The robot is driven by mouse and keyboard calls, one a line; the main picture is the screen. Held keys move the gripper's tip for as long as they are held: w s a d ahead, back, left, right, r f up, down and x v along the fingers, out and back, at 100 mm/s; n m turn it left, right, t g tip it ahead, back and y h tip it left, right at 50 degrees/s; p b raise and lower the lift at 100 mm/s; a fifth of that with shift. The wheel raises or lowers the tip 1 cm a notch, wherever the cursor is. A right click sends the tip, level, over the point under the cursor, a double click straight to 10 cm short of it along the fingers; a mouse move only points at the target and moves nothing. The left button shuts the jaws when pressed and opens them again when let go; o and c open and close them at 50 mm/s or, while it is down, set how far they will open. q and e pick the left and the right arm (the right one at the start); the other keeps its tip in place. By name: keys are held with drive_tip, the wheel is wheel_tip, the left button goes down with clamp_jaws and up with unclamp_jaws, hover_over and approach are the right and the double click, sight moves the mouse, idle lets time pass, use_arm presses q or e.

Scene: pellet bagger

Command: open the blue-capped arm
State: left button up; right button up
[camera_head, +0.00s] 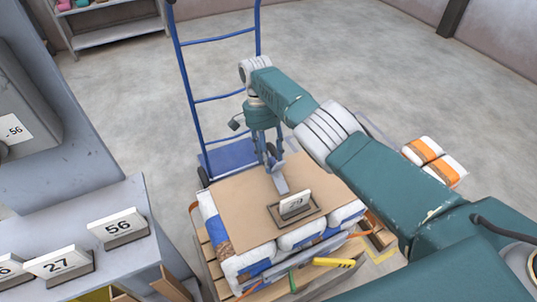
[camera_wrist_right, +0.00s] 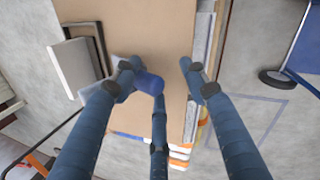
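The blue-capped arm shows in the head view as a pale grey bar (camera_head: 281,184) above the brown board, with its blue end close under my right gripper (camera_head: 270,157). In the right wrist view the blue cap (camera_wrist_right: 149,83) lies between the spread fingers of my right gripper (camera_wrist_right: 160,75), nearer the left finger. That finger hides part of the grey bar. I cannot tell whether a finger touches the cap. My right gripper is open, pointing down. My left gripper is in neither view.
A brown board (camera_head: 236,207) covers stacked bags on a pallet; a "29" placard (camera_head: 296,202) stands on it. A yellow handle (camera_head: 333,262) is at the front edge. A blue hand truck (camera_head: 184,70) stands behind, a grey cabinet (camera_head: 120,205) at left. Bags (camera_head: 436,160) lie at right.

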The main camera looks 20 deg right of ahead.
drive_tip(key=shift+w+d, duration=0.15)
drive_tip(key=shift+d, duration=0.15)
drive_tip(key=shift+r, duration=0.95)
wheel_tip(320, 180, up, 7)
drive_tip(key=shift+f, duration=0.1)
drive_tip(key=shift+s+a+r, duration=0.1)
drive_tip(key=shift+r, duration=0.4)
drive_tip(key=shift+s+a+r, duration=0.1)
drive_tip(key=shift+r, duration=0.35)
drive_tip(key=shift+a, duration=0.1)
